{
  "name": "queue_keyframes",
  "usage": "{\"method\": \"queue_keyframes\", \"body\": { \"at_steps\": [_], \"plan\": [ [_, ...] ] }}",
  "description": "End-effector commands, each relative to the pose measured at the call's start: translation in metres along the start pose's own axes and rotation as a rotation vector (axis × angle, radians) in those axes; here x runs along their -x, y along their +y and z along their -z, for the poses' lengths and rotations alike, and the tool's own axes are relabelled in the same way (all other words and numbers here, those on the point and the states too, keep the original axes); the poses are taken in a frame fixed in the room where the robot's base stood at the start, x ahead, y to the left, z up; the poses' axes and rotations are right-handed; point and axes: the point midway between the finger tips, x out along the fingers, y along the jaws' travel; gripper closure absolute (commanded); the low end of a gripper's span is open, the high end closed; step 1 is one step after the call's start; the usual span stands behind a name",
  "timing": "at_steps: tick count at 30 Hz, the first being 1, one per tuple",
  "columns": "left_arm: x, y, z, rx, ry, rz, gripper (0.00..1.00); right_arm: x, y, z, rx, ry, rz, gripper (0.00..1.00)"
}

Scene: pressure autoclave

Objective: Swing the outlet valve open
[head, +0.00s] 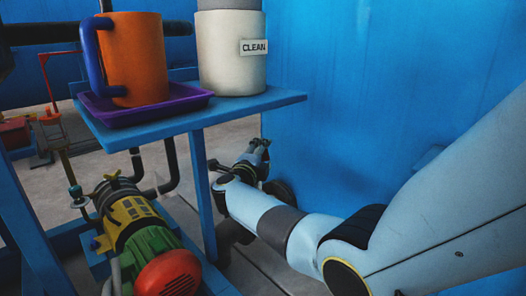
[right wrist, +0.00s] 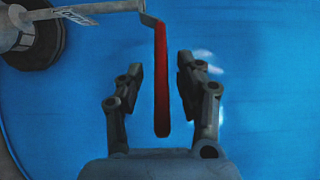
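The outlet valve's red lever (right wrist: 161,85) shows in the right wrist view, hanging down from a bent grey metal arm at the top. Its pipe (right wrist: 45,25) with a small label is at the upper left. My right gripper (right wrist: 160,66) is open, with one finger on each side of the lever and a visible gap to both. In the head view my right gripper (head: 258,153) is small, at the end of my arm, beyond the blue shelf's right leg. The lever cannot be made out there. My left gripper is not in view.
A blue shelf (head: 270,100) holds an orange mug (head: 138,60) in a purple tray (head: 150,112) and a white "CLEAN" container (head: 230,60). A green and yellow pump (head: 145,235) with a red end stands below. A large blue wall (head: 350,80) lies close to my right arm.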

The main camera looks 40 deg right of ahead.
Motion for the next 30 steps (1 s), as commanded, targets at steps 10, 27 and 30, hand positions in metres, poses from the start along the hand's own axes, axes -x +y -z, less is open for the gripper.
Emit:
{"method": "queue_keyframes", "body": {
  "at_steps": [10,27,30],
  "plan": [
    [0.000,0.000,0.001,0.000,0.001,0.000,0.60,0.076,0.002,0.000,-0.002,-0.001,-0.004,0.63],
    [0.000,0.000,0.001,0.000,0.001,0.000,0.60,0.108,0.001,0.000,0.000,0.001,-0.001,0.66],
    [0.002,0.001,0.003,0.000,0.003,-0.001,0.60,0.101,0.005,0.011,0.003,-0.006,0.006,0.79]
  ]
}}
